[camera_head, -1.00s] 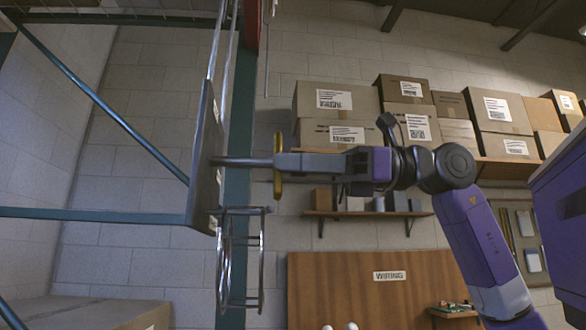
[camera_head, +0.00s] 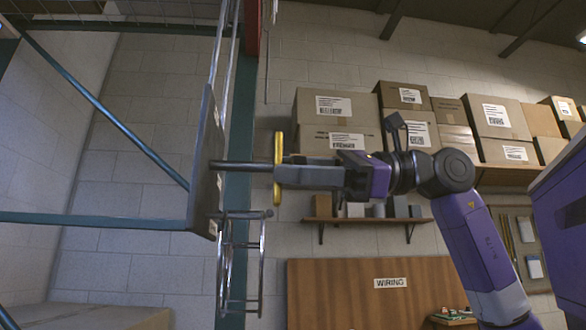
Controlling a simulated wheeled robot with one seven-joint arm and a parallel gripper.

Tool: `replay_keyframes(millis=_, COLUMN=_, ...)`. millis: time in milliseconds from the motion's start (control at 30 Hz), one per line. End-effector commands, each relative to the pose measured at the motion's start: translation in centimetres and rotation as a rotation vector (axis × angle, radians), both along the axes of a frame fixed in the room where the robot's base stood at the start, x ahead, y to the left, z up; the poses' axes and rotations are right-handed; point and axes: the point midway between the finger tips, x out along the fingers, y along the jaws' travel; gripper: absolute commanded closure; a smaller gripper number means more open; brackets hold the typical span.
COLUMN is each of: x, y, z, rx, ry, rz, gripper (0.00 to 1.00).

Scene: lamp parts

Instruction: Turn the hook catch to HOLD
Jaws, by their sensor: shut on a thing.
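The catch shows as a yellow handle bar (camera_head: 278,168) on a grey shaft (camera_head: 240,166) that sticks out to the right from a dark upright plate (camera_head: 205,165). The bar stands nearly upright and is seen edge-on. My gripper (camera_head: 284,174) comes from the right, level with the shaft, and is shut on the yellow handle. The fingertips are partly hidden by the handle. No HOLD marking can be read on the plate from this side.
A metal wire hook frame (camera_head: 241,262) hangs just below the shaft. A teal post (camera_head: 236,120) stands behind the plate. Cartons (camera_head: 336,110) fill a shelf at the back right. A wooden WIRING board (camera_head: 375,300) is below.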

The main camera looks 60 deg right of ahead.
Motion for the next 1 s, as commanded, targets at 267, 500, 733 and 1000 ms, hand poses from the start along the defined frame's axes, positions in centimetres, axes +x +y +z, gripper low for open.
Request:
replay_keyframes(millis=267, x=0.0, y=0.0, z=0.1, rx=-0.004, ry=-0.005, rz=-0.002, gripper=0.43)
replay_keyframes(millis=500, x=0.0, y=0.0, z=0.1, rx=-0.002, ry=-0.003, rz=0.000, gripper=0.43)
replay_keyframes(millis=733, x=-1.1, y=-0.9, z=0.0, rx=0.001, ry=-0.004, rz=-0.002, gripper=0.43)
replay_keyframes(millis=1000, x=-4.6, y=-3.6, z=-0.1, rx=-0.002, ry=-0.004, rz=-0.003, gripper=0.43)
